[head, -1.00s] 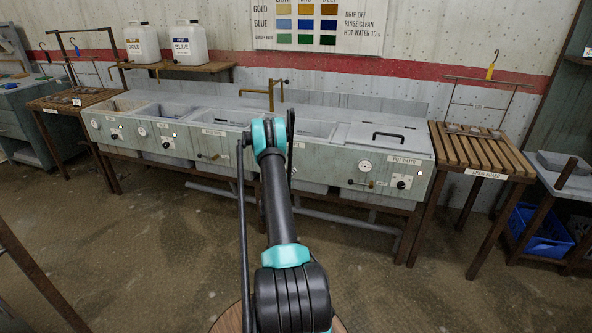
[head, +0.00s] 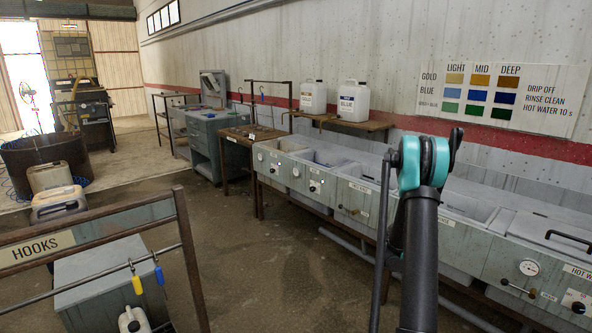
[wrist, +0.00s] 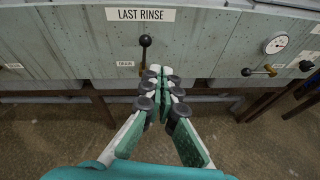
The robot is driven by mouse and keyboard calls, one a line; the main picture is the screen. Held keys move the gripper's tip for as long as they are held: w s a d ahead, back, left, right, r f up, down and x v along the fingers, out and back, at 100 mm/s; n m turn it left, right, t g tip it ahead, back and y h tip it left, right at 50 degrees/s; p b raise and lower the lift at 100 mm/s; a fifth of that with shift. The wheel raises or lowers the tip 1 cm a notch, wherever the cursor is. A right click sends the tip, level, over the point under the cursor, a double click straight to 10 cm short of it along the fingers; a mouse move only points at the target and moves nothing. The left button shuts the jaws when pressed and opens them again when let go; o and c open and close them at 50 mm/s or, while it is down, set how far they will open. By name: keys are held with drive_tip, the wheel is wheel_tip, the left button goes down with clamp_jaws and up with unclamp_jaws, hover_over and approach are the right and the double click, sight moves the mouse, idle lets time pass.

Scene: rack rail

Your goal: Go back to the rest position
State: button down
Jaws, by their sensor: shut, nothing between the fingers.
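My gripper (wrist: 161,82) shows in the wrist view with its fingers together and nothing between them. It points toward the front panel of the sink bench (wrist: 85,45), just below the "LAST RINSE" label (wrist: 140,14). A black-knobbed drain lever (wrist: 145,42) stands on the panel just beyond the fingertips; I cannot tell whether they touch. In the head view my arm reaches forward over the floor toward the sink bench (head: 340,190), and the gripper itself is hidden behind the arm.
A hook rail with a "HOOKS" sign (head: 37,250) stands at the near left, holding a yellow tag (head: 137,284) and a blue tag (head: 159,274). White jugs (head: 353,101) stand on a shelf at the wall. Open floor (head: 260,270) lies between rail and bench.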

drive_tip(key=s+a+r+m+g+y, duration=0.1)
drive_tip(key=s+a+r+m+y, duration=0.25)
drive_tip(key=s+a+m, duration=0.35)
drive_tip(key=s+a+r+m+g+y, duration=0.15)
drive_tip(key=s+a+r+m, duration=0.3)
drive_tip(key=s+a, duration=0.5)
drive_tip(key=s+a+f+m+y, duration=0.2)
drive_tip(key=s+a+m, duration=0.4)
drive_tip(key=s, duration=0.6)
drive_tip(key=s+a+f+m+g+y, duration=0.1)
drive_tip(key=s+a+m+y, duration=0.3)
drive_tip(key=s+a, duration=0.7)
drive_tip(key=shift+s+a+f+m, duration=0.3)
drive_tip(key=shift+s+f+m, duration=0.2)
drive_tip(key=shift+s+m, duration=0.35)
drive_tip(key=shift+w+g, duration=0.15)
drive_tip(key=shift+g, duration=0.1)
idle(0.6)
